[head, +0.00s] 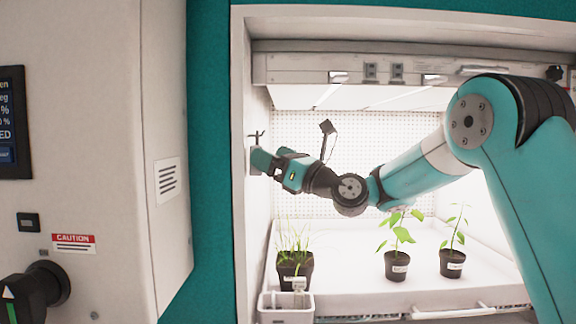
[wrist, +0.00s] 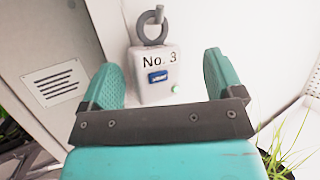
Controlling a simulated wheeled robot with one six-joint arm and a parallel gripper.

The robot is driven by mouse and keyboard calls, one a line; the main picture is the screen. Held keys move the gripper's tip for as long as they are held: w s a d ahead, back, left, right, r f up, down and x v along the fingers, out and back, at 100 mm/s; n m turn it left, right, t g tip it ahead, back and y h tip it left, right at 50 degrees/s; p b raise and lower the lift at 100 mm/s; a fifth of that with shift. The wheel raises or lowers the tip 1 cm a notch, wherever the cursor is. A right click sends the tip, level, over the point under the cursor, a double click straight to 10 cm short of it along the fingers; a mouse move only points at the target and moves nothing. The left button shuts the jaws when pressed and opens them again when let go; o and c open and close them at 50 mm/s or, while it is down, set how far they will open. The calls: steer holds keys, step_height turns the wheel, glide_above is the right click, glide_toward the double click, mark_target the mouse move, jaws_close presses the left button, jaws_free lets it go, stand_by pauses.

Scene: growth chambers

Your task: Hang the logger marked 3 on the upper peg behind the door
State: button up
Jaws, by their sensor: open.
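The logger marked 3 (wrist: 153,85) is a pale box with a blue label, a green light and a grey ring on top. It appears upright against the white side wall in the wrist view. A small grey piece shows at the ring's top; I cannot tell if the ring is around a peg. My gripper (wrist: 160,75) is open, with one teal finger on each side of the logger and visible gaps. In the head view my gripper (head: 262,160) is at the chamber's left wall, just below a dark peg (head: 256,136). The logger is mostly hidden there.
Potted plants stand on the white chamber floor: a grassy one (head: 294,262) below my gripper, and two leafy ones (head: 398,265) (head: 452,262) to the right. A pale bin (head: 286,316) sits at the front left. The open door (head: 165,130) is at left.

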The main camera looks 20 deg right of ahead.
steer(key=b+v, duration=1.6)
steer(key=v, duration=0.1)
steer(key=shift+b, duration=0.4)
steer(key=shift+s+f, duration=0.1)
steer(key=shift+f, duration=0.05)
steer(key=s+a+f+n+g+h, duration=0.2)
steer(key=s+a+f+n+g, duration=0.25)
steer(key=a+f+n, duration=0.45)
steer(key=s+a+f+n+g+h, duration=0.2)
steer(key=s+a+f+n+g, duration=0.3)
steer(key=f+n, duration=0.5)
steer(key=s+f+n+g+h, duration=0.6)
steer(key=s+f+n+g, duration=0.1)
steer(key=s+f+n, duration=0.6)
steer(key=s+n, duration=0.2)
steer(key=s, duration=0.1)
steer(key=shift+d+f+n+h, duration=0.3)
steer(key=shift+d+f+n, duration=0.1)
